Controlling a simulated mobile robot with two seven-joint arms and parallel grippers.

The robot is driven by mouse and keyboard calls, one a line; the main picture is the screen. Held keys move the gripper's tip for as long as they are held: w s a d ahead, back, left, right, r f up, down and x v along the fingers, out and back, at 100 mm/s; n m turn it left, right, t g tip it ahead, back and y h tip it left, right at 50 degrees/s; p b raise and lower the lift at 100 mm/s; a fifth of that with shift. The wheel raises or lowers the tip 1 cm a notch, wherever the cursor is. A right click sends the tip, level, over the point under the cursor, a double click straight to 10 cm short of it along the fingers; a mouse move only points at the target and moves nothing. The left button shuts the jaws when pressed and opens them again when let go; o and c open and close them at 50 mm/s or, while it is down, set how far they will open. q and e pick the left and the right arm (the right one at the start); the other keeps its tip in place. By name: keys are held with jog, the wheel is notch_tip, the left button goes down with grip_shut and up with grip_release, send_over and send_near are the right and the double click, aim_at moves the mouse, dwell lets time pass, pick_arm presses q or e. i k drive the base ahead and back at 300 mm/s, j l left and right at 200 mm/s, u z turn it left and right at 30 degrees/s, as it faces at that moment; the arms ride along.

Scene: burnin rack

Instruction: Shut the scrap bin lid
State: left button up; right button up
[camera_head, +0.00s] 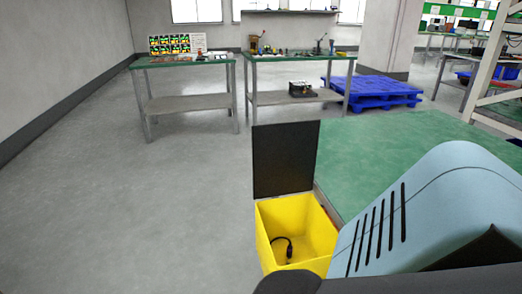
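The scrap bin (265,240) is a yellow open-topped box at the lower middle of the head view. Its dark lid (286,160) stands upright at the bin's far edge, so the bin is open. A black cable-like piece (286,248) lies inside the bin. A light-blue and dark part of my own body covers the lower right and hides the bin's near right side. Neither of my grippers can be seen.
Two green-topped workbenches (185,62) with small items stand at the back. Blue pallets (372,91) lie to the right of them. Rack shelving (495,60) stands at the far right. The grey floor (130,200) left of the bin is clear.

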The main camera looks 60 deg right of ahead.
aim_at(285, 154)
jog(key=i+j+z, duration=0.25)
jog(key=i, duration=0.2)
jog(key=i+j+z, duration=0.25)
jog(key=i+j, duration=0.15)
jog(key=i+z, duration=0.25)
jog(key=z, duration=0.15)
jog(key=i+z, duration=0.25)
jog(key=z, duration=0.2)
jog(key=i+j+z, duration=0.15)
jog(key=z, duration=0.25)
jog(key=i+z, duration=0.2)
jog(key=z, duration=0.3)
jog(key=i+j+z, duration=0.15)
jog(key=z, duration=0.35)
jog(key=i+j+z, duration=0.2)
jog(key=z, duration=0.3)
jog(key=i+j+z, duration=0.15)
jog(key=j+z, duration=0.15)
jog(key=z, duration=0.2)
jog(key=i+j+z, duration=0.1)
jog(key=j+z, duration=0.2)
jog(key=z, duration=0.2)
jog(key=i+j+z, duration=0.15)
jog(key=j+z, duration=0.3)
jog(key=i+j+z, duration=0.1)
jog(key=j+z, duration=0.4)
jog(key=k+l, duration=0.1)
jog(key=l, duration=0.3)
